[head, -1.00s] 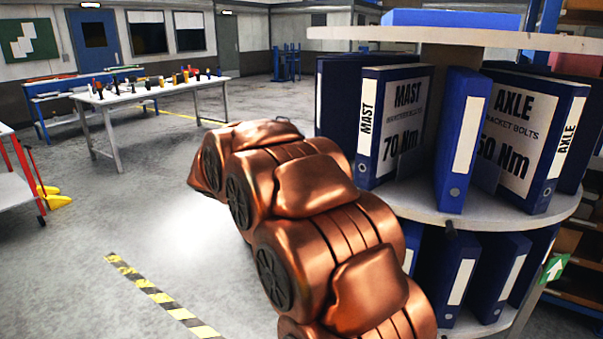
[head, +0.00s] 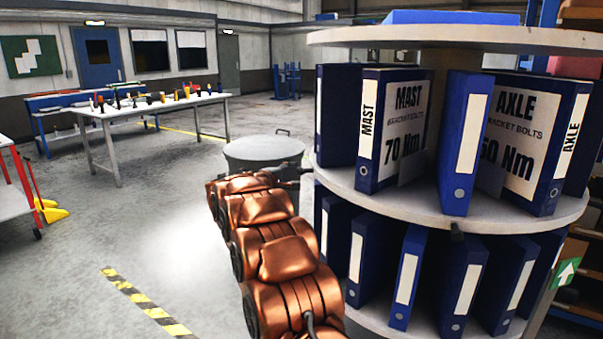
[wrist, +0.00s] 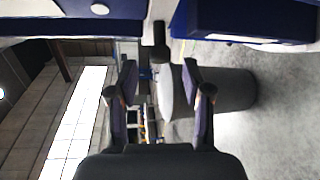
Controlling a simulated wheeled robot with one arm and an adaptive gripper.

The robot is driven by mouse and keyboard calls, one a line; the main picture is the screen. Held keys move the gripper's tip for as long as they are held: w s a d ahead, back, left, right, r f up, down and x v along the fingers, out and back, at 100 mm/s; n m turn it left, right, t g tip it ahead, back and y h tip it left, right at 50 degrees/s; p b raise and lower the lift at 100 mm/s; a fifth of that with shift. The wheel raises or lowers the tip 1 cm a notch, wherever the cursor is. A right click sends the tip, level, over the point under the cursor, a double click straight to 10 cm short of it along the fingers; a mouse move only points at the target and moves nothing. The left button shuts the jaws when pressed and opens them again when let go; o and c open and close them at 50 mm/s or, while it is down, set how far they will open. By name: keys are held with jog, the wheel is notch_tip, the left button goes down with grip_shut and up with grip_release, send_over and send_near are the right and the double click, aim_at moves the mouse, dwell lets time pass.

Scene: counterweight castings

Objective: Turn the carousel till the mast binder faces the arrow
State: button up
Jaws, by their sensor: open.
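The carousel (head: 395,205) stands at the right in the head view, with blue binders on two tiers. The mast binder (head: 366,125), labelled MAST 70 Nm, is on the upper tier, left of the axle binder (head: 570,140). The green arrow sign (head: 566,272) is at the lower right, well right of the mast binder. A dark peg (head: 457,236) sticks out of the shelf rim. My gripper (head: 292,170) is at the carousel's left edge, small and partly hidden by my arm. In the wrist view my gripper (wrist: 160,72) is open and empty; another dark peg (wrist: 160,42) lies just ahead of it.
A grey round bin (head: 264,152) stands behind my gripper. A white table (head: 160,108) with small items is at the back left. A red cart (head: 18,195) is at the left edge. The floor between, with striped tape (head: 145,300), is clear.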

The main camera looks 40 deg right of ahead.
aim_at(300, 172)
jog(key=shift+p+x, duration=0.6)
jog(key=shift+x, duration=2.45)
jog(key=shift+c, duration=0.4)
grip_shut()
